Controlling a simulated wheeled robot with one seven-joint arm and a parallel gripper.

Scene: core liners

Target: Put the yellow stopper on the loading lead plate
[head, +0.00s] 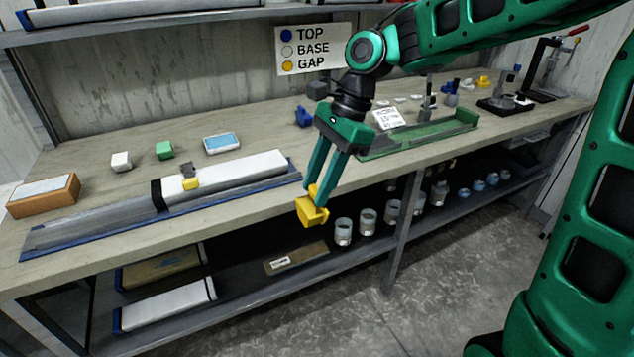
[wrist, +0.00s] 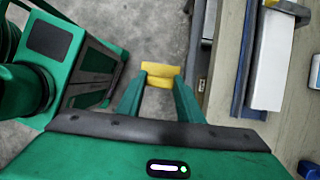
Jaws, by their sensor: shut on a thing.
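My gripper (head: 322,190) is shut on a yellow stopper (head: 311,213), held in the air in front of the bench's front edge. In the wrist view the stopper (wrist: 160,72) sits between the fingertips of my gripper (wrist: 160,84), with the floor behind it. I cannot tell for sure which thing is the loading lead plate. A long blue-edged plate (head: 90,240) lies on the left of the bench, bearing a white and grey core liner (head: 235,177). A green tray (head: 385,151) lies on the bench farther right.
An orange box (head: 43,196) is far left. Several cups (head: 368,222) stand on the lower shelf.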

